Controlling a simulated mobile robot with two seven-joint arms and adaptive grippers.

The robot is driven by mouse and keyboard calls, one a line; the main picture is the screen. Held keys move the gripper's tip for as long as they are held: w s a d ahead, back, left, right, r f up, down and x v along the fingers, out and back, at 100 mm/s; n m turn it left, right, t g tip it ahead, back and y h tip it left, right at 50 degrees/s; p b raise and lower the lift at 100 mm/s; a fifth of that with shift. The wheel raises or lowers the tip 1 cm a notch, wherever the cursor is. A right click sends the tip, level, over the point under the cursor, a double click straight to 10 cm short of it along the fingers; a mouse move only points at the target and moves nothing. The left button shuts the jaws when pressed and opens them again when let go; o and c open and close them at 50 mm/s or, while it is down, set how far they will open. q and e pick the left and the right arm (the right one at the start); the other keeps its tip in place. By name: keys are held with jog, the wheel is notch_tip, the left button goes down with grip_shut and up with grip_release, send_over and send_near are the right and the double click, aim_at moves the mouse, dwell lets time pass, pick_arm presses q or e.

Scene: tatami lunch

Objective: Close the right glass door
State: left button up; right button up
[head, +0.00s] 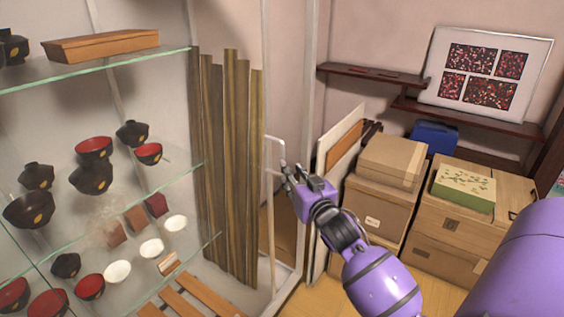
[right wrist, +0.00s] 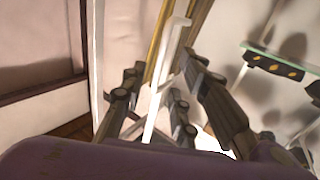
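The right glass door is see-through, so its exact angle is hard to tell; a pale upright frame (head: 312,60) stands at the cabinet's right side. A white vertical bar handle (head: 270,225) shows left of my right gripper (head: 286,172), and it also shows in the right wrist view (right wrist: 164,82). My right gripper is at the handle's upper part. In the right wrist view its fingers (right wrist: 158,95) are spread apart, with the white bar between them. Whether they touch the bar is unclear. My left gripper is out of view.
Glass shelves (head: 110,75) hold several dark and red bowls and a wooden box (head: 102,45). Cardboard boxes (head: 380,205) and leaning panels (head: 340,150) stand close to the right of my right gripper.

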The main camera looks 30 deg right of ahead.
aim_at(282, 172)
jog(key=w, duration=0.2)
jog(key=w+d, duration=0.1)
jog(key=w, duration=0.4)
jog(key=shift+w+d+r, duration=0.15)
jog(key=shift+w+r, duration=0.05)
jog(key=shift+w, duration=0.05)
grip_shut()
